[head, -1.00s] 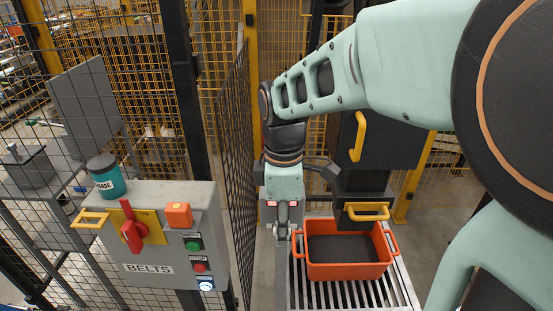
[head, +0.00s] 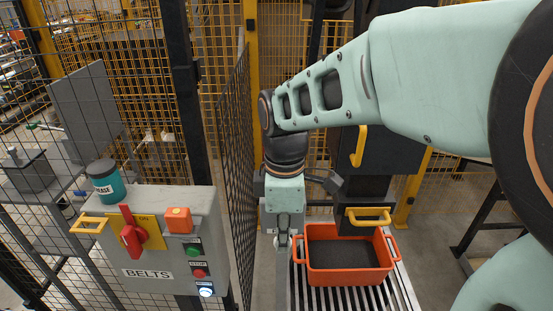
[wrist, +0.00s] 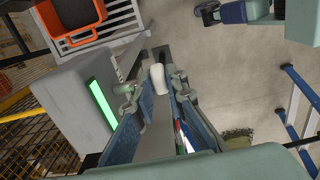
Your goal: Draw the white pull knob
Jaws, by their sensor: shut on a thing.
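The white pull knob (wrist: 157,77) shows in the wrist view as a rounded white end between my gripper's fingertips. My gripper (wrist: 155,84) has a blue-grey finger on each side of it and is shut on it. In the head view, my gripper (head: 283,232) points down beside a post, left of the orange crate. A small pale part shows at its tips there.
The orange crate (head: 308,272) stands on a slatted conveyor (head: 400,292). A green lit strip (wrist: 102,103) is beside my fingers in the wrist view.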

